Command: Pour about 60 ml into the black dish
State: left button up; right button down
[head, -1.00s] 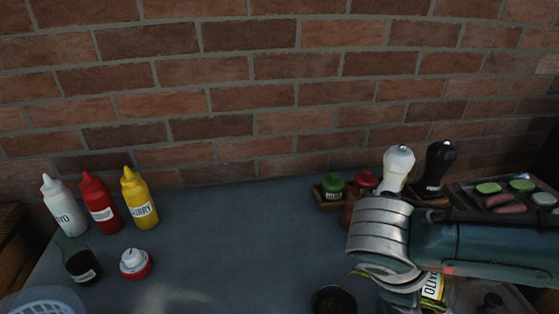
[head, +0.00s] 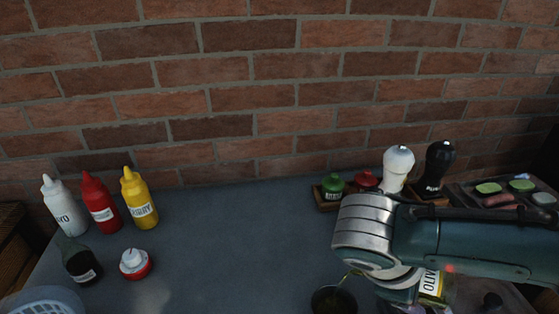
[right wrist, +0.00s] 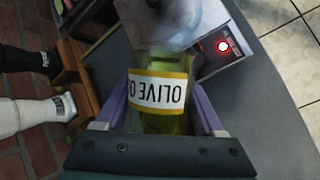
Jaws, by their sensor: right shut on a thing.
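The black dish (head: 322,301) stands on the table at the bottom of the head view, cut by the frame edge. My right gripper (right wrist: 160,112) is shut on an olive oil bottle, whose yellow-edged white label (right wrist: 158,90) shows between the fingers. In the head view, part of the bottle (head: 432,284) shows below my arm, which hides most of it. The level in the dish is too dark to read. My left gripper is not in view.
White, red (head: 99,200) and yellow squeeze bottles, a dark bottle (head: 81,262) and a red-white timer-like item (head: 134,263) stand at left. Small green and red jars (head: 333,186), white and black mills (head: 437,168) and a food tray (head: 510,195) are at right. The table's middle is clear.

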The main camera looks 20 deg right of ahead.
jog(key=shift+s+f, duration=0.1)
jog(key=shift+f, duration=0.15)
jog(key=shift+r+t+y+p, duration=0.2)
jog(key=shift+t+y+p, duration=0.35)
jog(key=shift+t+y, duration=0.15)
jog(key=shift+f+m+t+y, duration=0.15)
jog(key=shift+m+t+y, duration=0.15)
jog(key=shift+t+y, duration=0.1)
jog(key=shift+a, duration=0.25)
jog(key=shift+f+t+y, duration=0.1)
jog(key=shift+t+y, duration=0.2)
jog(key=shift+b, duration=0.3)
jog(key=shift+w+a+f+m+t+y, duration=0.2)
jog(key=shift+w+f+t+y, duration=0.1)
jog(key=shift+t+y, duration=0.15)
jog(key=shift+w+a+f+m+t+y, duration=0.2)
jog(key=shift+w+t+y, duration=0.1)
jog(key=shift+t+y, duration=0.15)
